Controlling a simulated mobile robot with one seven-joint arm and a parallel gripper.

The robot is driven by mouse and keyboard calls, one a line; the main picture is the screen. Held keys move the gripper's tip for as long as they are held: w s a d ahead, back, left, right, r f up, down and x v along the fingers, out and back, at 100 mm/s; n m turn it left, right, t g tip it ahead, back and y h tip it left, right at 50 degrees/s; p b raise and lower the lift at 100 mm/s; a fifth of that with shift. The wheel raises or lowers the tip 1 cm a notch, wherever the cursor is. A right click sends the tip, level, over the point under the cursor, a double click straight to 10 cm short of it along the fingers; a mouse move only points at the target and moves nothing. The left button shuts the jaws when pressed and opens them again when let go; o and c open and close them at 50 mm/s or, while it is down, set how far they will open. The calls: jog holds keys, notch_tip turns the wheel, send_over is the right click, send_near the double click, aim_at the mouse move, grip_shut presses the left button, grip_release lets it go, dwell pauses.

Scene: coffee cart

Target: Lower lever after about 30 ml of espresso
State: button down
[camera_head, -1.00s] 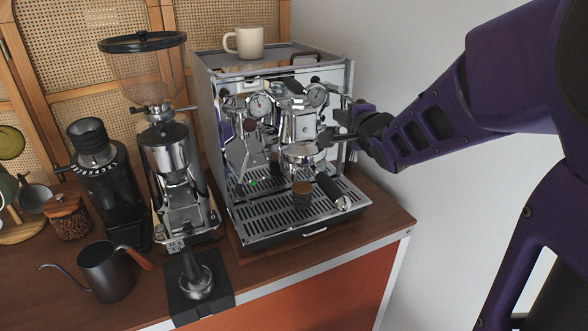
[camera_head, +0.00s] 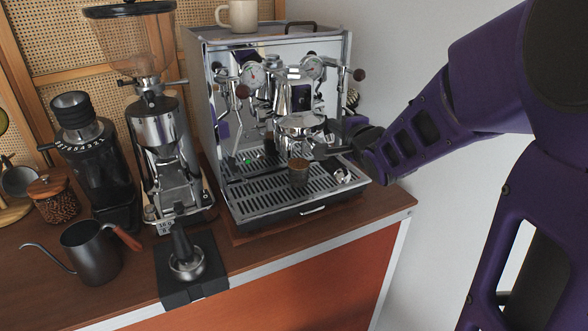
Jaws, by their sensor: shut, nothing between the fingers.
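The chrome espresso machine (camera_head: 227,125) stands on the wooden cart, with its group head (camera_head: 303,124) at the front. A small glass (camera_head: 298,176) with a brown top stands on the drip tray (camera_head: 262,207) under the group; its fill level is too small to read. My gripper (camera_head: 322,152) is shut, with its tips just right of the group and the glass, above the tray. It covers most of the portafilter handle, whose chrome end (camera_head: 342,175) shows below. I cannot make out the brew lever clearly behind my gripper, nor whether the fingers touch it.
A cream mug (camera_head: 238,15) sits on top of the machine. A tall grinder (camera_head: 157,125), a black grinder (camera_head: 92,150), a jar of beans (camera_head: 55,200) and a black kettle (camera_head: 92,252) stand to the left.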

jog(key=p+v, duration=0.5)
jog(key=v, duration=0.3)
jog(key=shift+s+r, duration=0.3)
jog(key=shift+r, duration=0.2)
jog(key=shift+w, duration=0.15)
